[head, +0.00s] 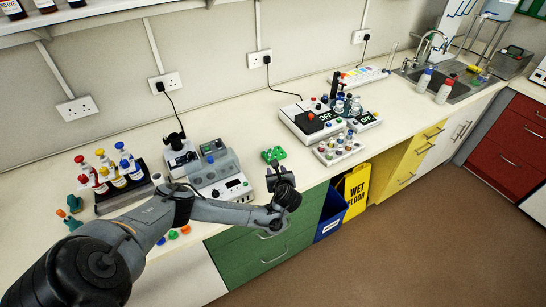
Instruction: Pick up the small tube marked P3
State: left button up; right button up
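I cannot make out any marking P3 at this size. A small green rack (273,154) sits on the bench, just behind my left gripper. A pale tray (338,149) with several small coloured-topped items lies further right. My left gripper (279,178) hangs over the front edge of the bench, in front of the green rack and apart from it. Its fingers are small and dark, and I cannot tell whether they are open. My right gripper is not in view. My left arm hides part of the bench front.
A grey bench instrument (220,175) stands left of the green rack. A dark rack of coloured-capped bottles (118,190) is at far left. White instruments (308,120) stand behind the tray. A blue bin (331,212) and yellow sign (356,189) are below. Bench toward the sink (455,88) is mostly clear.

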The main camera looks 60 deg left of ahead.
aim_at(270, 155)
pick_arm(q)
jog(key=shift+w+a+r+y, duration=0.15)
jog(key=shift+a+r+y, duration=0.15)
jog(key=shift+a, duration=0.4)
jog(key=shift+a+b, duration=0.35)
jog(key=b+x, duration=0.1)
jog(key=x, duration=0.2)
jog(key=shift+w+a+f+b, duration=0.15)
jog(key=shift+a+b, duration=0.15)
jog(key=shift+b, duration=0.1)
jog(key=shift+b+x, duration=0.3)
jog(key=shift+x, duration=0.55)
jog(key=b+x, duration=0.1)
jog(key=x, duration=0.2)
jog(key=shift+w+d+f, duration=0.1)
jog(key=shift+w, duration=0.1)
jog(key=shift+w+a+f+b, duration=0.15)
jog(key=shift+w+a+b, duration=0.15)
jog(key=shift+a, duration=0.4)
grip_shut()
